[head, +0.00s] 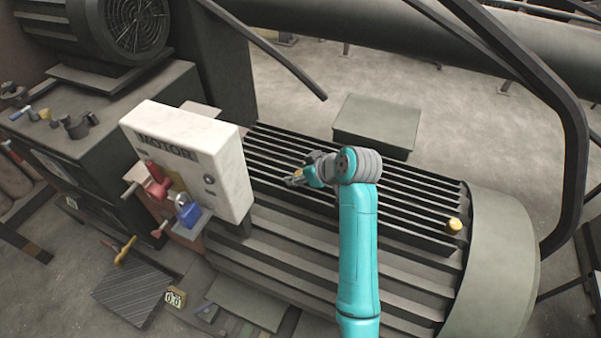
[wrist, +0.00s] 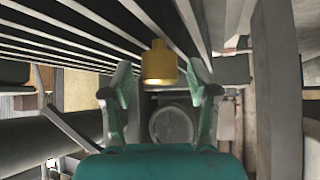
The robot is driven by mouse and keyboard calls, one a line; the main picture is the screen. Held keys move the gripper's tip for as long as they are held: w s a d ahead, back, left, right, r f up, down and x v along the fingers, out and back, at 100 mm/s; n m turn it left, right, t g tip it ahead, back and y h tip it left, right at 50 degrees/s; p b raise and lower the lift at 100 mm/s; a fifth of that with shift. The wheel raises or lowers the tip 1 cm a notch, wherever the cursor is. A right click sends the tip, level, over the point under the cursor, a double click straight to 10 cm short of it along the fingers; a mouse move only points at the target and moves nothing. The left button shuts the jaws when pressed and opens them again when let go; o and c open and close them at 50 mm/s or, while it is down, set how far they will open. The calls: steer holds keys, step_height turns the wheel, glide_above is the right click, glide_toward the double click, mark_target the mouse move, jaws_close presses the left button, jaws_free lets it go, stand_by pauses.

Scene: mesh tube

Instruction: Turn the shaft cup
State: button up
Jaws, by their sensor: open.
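A yellow cup (wrist: 160,63) shows in the wrist view, ahead of my gripper (wrist: 158,88) and between the lines of its two fingers. The fingers are open, one on each side, and I see no contact with the cup. In the head view my gripper (head: 294,181) is low over the ribbed motor housing (head: 330,270), close to the white box, and a small bit of yellow shows beside it, mostly hidden. A second yellow cup (head: 453,227) stands on the right end of the housing. I cannot tell by looks which is the shaft cup.
The white MOTOR box (head: 190,155) stands left of my gripper, with a red lever (head: 155,180) and a blue padlock (head: 187,210) on its front. A dark bent rail (head: 560,110) curves on the right. Open floor (head: 290,85) lies behind the housing.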

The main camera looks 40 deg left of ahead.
jaws_close()
steer(key=shift+m, duration=0.3)
steer(key=m+t+h, duration=0.1)
steer(key=m+t, duration=0.3)
steer(key=m, duration=0.1)
steer(key=shift+s+a+h, duration=0.1)
steer(key=shift+h, duration=0.3)
steer(key=m+t+h, duration=0.1)
steer(key=m+h, duration=0.1)
steer(key=m, duration=0.1)
steer(key=m+t+h, duration=0.2)
steer(key=m, duration=0.1)
steer(key=shift+m, duration=0.4)
